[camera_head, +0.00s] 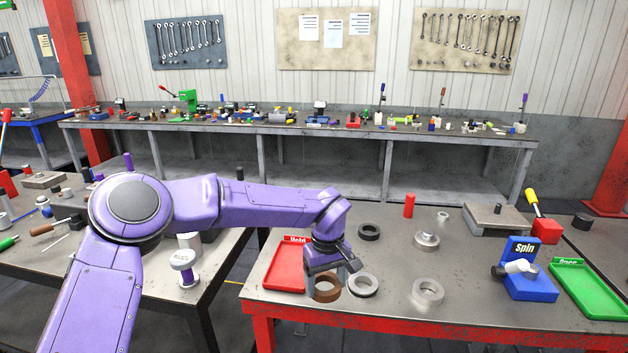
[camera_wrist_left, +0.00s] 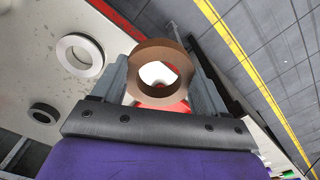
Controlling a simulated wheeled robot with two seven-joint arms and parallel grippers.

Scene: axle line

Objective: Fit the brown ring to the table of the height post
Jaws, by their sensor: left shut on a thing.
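My left gripper (camera_head: 334,280) is shut on the brown ring (camera_head: 325,294), low over the front left of the red-edged table. In the left wrist view the brown ring (camera_wrist_left: 138,75) sits between the two fingers of the gripper (camera_wrist_left: 160,82), its hole facing the camera. Something white and something red show through the hole. No height post is labelled. A white disc on a purple stem (camera_head: 184,260) stands on the left table, and I cannot tell whether it is the post. My right gripper is not in view.
A red tray (camera_head: 272,283) lies left of the ring. A grey ring (camera_head: 375,285), a black ring (camera_head: 369,231), a silver ring (camera_head: 428,302) and a stepped metal part (camera_head: 426,242) stand nearby. A blue Spin block (camera_head: 533,285) and green tray (camera_head: 590,290) are at right.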

